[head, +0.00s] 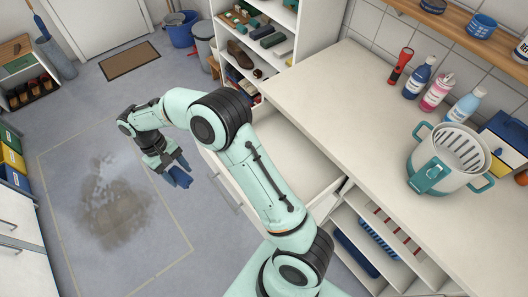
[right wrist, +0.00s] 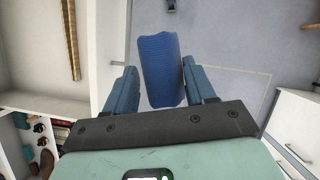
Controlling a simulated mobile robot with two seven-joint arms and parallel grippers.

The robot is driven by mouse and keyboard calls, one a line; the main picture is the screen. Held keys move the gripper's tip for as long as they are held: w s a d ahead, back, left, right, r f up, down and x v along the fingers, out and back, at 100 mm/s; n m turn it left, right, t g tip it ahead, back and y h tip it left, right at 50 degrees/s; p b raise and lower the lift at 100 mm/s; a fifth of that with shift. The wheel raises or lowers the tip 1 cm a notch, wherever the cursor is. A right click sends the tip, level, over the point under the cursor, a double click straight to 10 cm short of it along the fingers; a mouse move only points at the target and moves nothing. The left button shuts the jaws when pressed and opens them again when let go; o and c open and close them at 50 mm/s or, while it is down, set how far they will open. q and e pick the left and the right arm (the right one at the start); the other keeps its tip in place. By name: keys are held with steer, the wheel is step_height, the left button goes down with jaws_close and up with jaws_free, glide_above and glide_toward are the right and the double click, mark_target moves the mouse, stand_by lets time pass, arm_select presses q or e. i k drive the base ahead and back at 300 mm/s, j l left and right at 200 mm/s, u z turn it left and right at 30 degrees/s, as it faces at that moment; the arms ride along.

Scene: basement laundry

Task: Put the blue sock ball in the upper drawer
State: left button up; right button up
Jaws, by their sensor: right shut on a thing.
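The blue sock ball (right wrist: 160,68) sits between the two blue-grey fingers of my right gripper in the right wrist view, standing out past the fingertips. In the head view my right gripper (head: 176,172) is shut on it and hangs over the floor, left of the open drawer. There the ball is small and hard to tell from the fingers. The upper drawer (head: 291,146) is pulled out under the counter, and the part of its inside that shows is bare. My right arm hides part of the drawer and its front. My left gripper is not in view.
The counter (head: 340,100) holds a white and teal pot (head: 448,162), several bottles and a red flashlight (head: 400,66). Open shelves (head: 262,28) stand behind the drawer. Below the counter are white compartments (head: 372,240). The floor has a dark stain (head: 112,208) and is otherwise clear around the gripper.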

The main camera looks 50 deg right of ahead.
mark_target(289, 155)
steer(key=i+j+z, duration=0.1)
steer(key=i+z, duration=0.3)
steer(key=i, duration=0.75)
steer(key=i+z, duration=0.4)
steer(key=i, duration=0.15)
steer(key=i+j+z, duration=0.15)
steer(key=i+z, duration=1.25)
steer(key=z, duration=0.25)
steer(key=i+z, duration=0.1)
steer(key=z, duration=0.3)
steer(key=i+z, duration=0.15)
steer(key=z, duration=1.45)
steer(key=j, duration=0.35)
